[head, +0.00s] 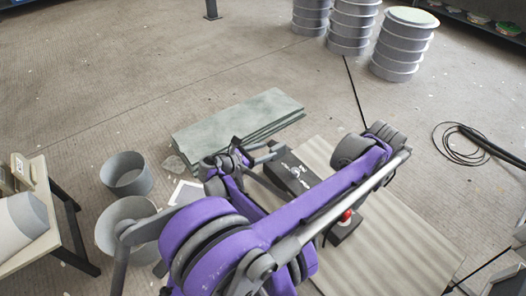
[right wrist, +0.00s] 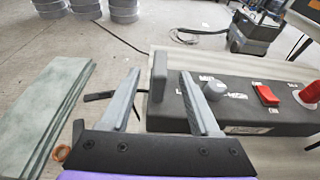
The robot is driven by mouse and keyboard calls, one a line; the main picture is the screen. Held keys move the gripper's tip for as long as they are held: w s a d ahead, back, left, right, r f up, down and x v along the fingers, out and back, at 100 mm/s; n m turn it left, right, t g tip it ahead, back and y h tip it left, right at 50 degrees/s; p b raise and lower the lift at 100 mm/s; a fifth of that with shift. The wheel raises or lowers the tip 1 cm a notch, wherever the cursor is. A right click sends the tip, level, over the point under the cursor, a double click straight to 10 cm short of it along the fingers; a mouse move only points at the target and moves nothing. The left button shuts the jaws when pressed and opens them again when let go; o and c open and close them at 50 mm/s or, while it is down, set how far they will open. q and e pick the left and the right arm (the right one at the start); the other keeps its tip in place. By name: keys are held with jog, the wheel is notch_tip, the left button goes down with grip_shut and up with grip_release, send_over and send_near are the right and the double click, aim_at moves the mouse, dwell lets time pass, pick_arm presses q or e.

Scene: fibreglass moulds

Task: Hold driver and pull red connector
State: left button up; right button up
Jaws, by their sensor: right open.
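The driver appears to be a long dark grey box (head: 296,178) on a pale ribbed board, partly hidden by my purple arm. In the right wrist view the box (right wrist: 240,115) carries a grey knob, a red rocker-like piece (right wrist: 266,96) and, at its far right end, a red connector-like piece (right wrist: 312,92). A red piece (head: 346,215) also shows beyond my arm in the head view. No left gripper can be made out.
Greenish slabs (head: 240,125) lie stacked left of the box. Two grey buckets (head: 127,172) and a table (head: 62,220) stand at the left. The ribbed board (head: 400,245) reaches right. A black cable coil (head: 460,143) lies farther right; ringed drums (head: 400,45) stand behind.

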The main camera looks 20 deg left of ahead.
aim_at(284, 144)
jog(key=x, duration=0.9)
jog(key=shift+w+d+f, duration=0.1)
jog(key=shift+w+d, duration=0.05)
jog(key=shift+w, duration=0.05)
grip_shut()
dwell(1.1)
